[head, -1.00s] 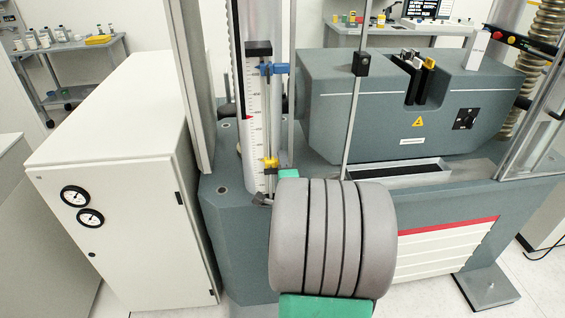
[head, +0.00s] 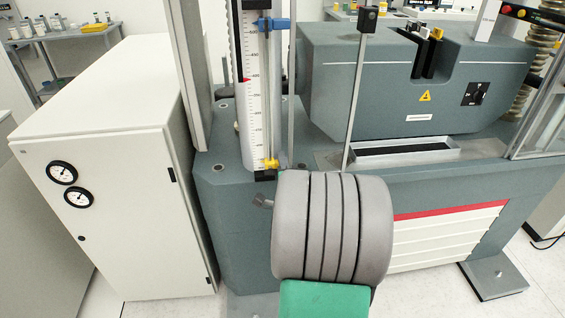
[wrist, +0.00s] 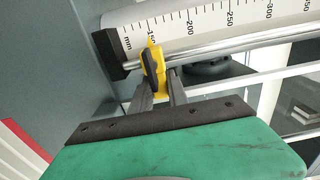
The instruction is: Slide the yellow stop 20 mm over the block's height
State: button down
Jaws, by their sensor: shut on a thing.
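The yellow stop (wrist: 153,68) sits on a thin metal rod beside the white millimetre scale (wrist: 190,28) in the wrist view. Its pointed tip is close to the 150 mark. My gripper (wrist: 160,82) is shut on it, one dark finger on each side. In the head view the yellow stop (head: 271,164) is near the bottom of the upright scale (head: 256,110), just above its black end piece (head: 264,175). My grey arm hides the gripper there. A blue stop (head: 273,24) is higher on the rod. A red pointer (head: 246,79) lies between. I cannot tell which part is the block.
The big grey machine head (head: 410,85), with dark jaws in its slot, stands to the right above a shallow tray (head: 440,150). An upright rod with a black knob (head: 367,18) rises close behind my arm. A white cabinet with gauges (head: 100,180) stands left.

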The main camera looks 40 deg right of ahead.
jog(key=shift+r, duration=0.1)
jog(key=c, duration=1.3)
grip_release()
jog(key=b+v, duration=0.1)
jog(key=v, duration=0.7)
jog(key=shift+w+b, duration=0.1)
jog(key=shift+b, duration=0.2)
